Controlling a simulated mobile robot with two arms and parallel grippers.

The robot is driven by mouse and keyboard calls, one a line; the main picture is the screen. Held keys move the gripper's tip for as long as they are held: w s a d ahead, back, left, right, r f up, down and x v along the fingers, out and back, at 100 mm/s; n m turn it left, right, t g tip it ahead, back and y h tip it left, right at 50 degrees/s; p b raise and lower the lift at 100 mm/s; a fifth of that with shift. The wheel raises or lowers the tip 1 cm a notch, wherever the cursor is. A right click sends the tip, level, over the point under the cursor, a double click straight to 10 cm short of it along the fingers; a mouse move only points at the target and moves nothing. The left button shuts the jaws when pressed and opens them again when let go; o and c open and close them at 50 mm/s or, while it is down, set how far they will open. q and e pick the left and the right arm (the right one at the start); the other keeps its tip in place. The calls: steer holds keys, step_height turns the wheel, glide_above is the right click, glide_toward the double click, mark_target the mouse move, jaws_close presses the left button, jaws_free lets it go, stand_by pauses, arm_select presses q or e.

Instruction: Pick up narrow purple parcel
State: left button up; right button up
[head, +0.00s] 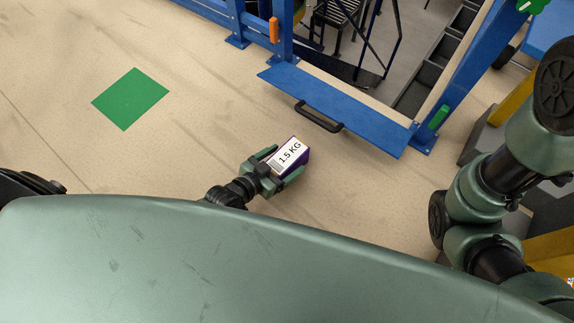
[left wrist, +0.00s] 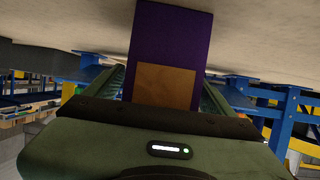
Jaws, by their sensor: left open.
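The narrow purple parcel (head: 289,155) lies on the floor in the head view, with a white top label reading 1.5 KG. My left gripper (head: 278,165) is open, with one finger on either side of the parcel's near part. In the left wrist view the purple parcel (left wrist: 187,37), with a tan patch on its face, stands between the two fingers of my left gripper (left wrist: 168,90). Whether the fingers touch its sides I cannot tell. My right arm shows at the right of the head view, but its gripper is out of view.
A blue frame with a blue panel (head: 340,110) and a black handle (head: 319,117) stands just beyond the parcel. A green square (head: 130,98) marks the floor at left. The floor between the square and the parcel is clear.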

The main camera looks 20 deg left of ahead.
arm_select(q)
steer(key=shift+x, duration=0.8)
steer(key=c, duration=1.8)
steer(key=shift+w+r, duration=0.15)
steer(key=shift+r, duration=0.15)
jaws_close()
steer(key=shift+r, duration=0.1)
